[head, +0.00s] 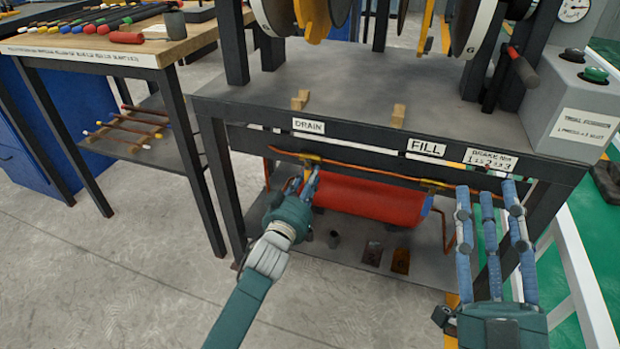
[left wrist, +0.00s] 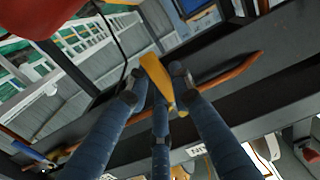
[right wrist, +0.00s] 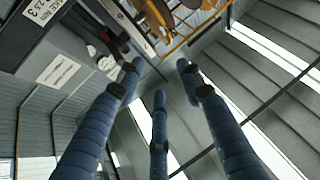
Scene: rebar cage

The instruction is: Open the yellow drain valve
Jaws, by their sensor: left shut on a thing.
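The yellow drain valve (head: 309,157) sits on the copper pipe under the bench edge, below the DRAIN label (head: 309,125). My left gripper (head: 311,178) is at the valve and partly covers it in the head view. In the left wrist view the yellow valve handle (left wrist: 156,82) stands between the fingertips of my left gripper (left wrist: 158,80), which is shut on it. My right gripper (head: 488,188) is open and empty at the right front of the bench, fingers pointing up. The right wrist view shows its fingers (right wrist: 160,75) spread with nothing between them.
A red tank (head: 365,200) lies on the lower shelf behind my left gripper. The FILL label (head: 426,147) and a second yellow valve (head: 434,185) are to the right. A grey control box (head: 575,105) stands on the bench's right. A wooden tool table (head: 120,45) is at left.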

